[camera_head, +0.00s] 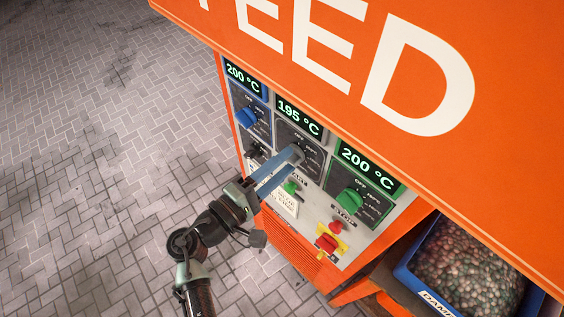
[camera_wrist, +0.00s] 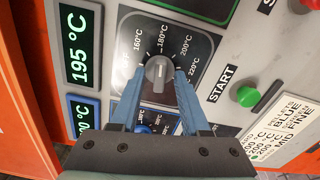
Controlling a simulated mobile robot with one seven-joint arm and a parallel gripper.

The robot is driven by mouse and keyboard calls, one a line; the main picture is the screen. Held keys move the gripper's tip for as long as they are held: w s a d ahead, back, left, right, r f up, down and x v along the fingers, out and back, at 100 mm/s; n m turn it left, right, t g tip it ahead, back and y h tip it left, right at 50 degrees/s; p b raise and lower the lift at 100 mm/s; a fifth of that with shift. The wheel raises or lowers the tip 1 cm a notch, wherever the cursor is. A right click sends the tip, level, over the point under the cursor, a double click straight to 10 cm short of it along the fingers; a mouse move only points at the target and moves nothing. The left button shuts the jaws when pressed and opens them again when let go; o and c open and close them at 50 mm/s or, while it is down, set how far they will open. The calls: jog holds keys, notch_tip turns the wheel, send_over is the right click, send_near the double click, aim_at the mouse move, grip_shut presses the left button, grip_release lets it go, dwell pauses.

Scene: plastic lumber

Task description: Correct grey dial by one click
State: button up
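The grey dial (camera_wrist: 158,73) sits on a dark plate with a temperature scale, under a green display reading 195 °C (camera_head: 299,117). My gripper (camera_wrist: 159,70) reaches straight to the panel, its two blue fingers on opposite sides of the dial. The fingertips appear to touch the dial's sides, with no clear gap. In the head view the dial (camera_head: 299,150) is partly hidden behind the fingertips. Its exact pointer setting is hard to read.
A blue dial (camera_head: 247,117) under a 200 °C display is to the left. A green dial (camera_head: 347,201) under another 200 °C display is to the right. Below are a green START button (camera_wrist: 247,96) and a red stop button (camera_head: 327,242). A blue crate of pellets (camera_head: 470,262) stands lower right.

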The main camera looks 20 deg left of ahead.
dwell(0.4)
jog(key=b+v, duration=0.3)
jog(key=v, duration=1)
jog(key=shift+b, duration=0.35)
